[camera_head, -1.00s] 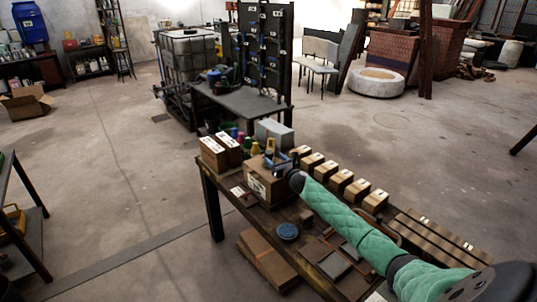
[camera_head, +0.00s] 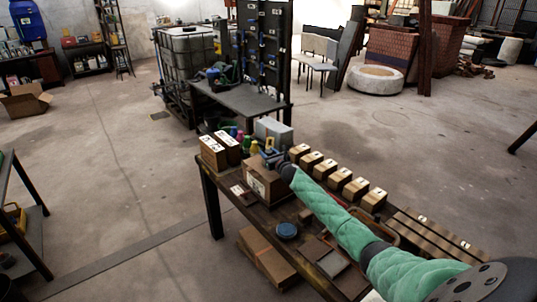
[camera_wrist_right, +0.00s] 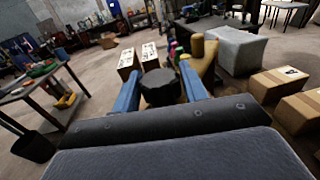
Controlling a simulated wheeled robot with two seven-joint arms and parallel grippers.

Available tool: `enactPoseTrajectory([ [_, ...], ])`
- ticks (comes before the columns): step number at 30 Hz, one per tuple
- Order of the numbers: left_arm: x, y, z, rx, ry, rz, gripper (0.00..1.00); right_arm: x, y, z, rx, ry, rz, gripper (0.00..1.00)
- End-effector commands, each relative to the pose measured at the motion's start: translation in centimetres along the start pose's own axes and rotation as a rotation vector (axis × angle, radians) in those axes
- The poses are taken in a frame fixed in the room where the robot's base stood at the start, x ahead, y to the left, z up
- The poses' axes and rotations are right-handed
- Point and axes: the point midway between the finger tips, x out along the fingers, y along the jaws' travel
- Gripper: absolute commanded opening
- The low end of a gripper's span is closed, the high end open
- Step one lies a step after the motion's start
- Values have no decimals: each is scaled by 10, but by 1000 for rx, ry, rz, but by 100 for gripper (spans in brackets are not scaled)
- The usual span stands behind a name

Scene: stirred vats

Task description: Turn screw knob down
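In the right wrist view a dark round knob-like piece (camera_wrist_right: 161,88) stands between the two blue fingers of my right gripper (camera_wrist_right: 161,84). The fingers are spread wide, one on each side of it; whether they touch it I cannot tell. In the head view my right gripper (camera_head: 271,157) is above a labelled cardboard box (camera_head: 264,184) on the wooden table, and the knob cannot be made out there. My left gripper is not in view.
The wooden table (camera_head: 226,187) also holds two tall cartons (camera_head: 213,153), coloured bottles, a grey box (camera_head: 272,131), a row of small boxes (camera_head: 341,179) and a blue round lid (camera_head: 287,230). The floor left of the table is mostly clear.

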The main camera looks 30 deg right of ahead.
Motion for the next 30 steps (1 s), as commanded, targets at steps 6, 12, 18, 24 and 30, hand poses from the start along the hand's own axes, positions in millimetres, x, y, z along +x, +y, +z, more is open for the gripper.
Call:
enactPoseTrajectory([
  [6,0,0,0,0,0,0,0,0,0,0,0,0,0,14],
  [12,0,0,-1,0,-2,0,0,0,1,-1,0,0,-20,14],
  [18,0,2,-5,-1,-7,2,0,0,2,-2,3,0,-99,15],
  [24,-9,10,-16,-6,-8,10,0,0,4,-3,5,0,-232,15],
  [30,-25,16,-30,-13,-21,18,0,0,2,-4,6,0,-365,15],
])
